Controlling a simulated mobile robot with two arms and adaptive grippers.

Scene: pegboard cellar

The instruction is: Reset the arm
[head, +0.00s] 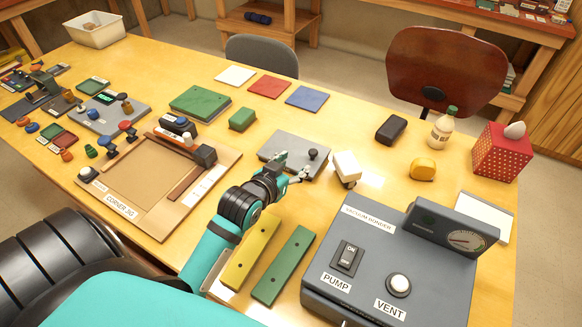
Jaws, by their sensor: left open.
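My left arm, teal and black, reaches in from the lower left. Its gripper (294,167) is open, with nothing seen between the fingers. I cannot tell whether the fingers touch the plate. A white block-like item (346,166) is just right of the fingers. My right gripper is not in view.
The vacuum bonder (395,260) fills the front right. Yellow (250,252) and green (283,264) bars lie beside my forearm. The corner jig (117,205) is at left. A bottle (443,128) and a red dotted box (500,153) stand at right. Chairs are behind the table.

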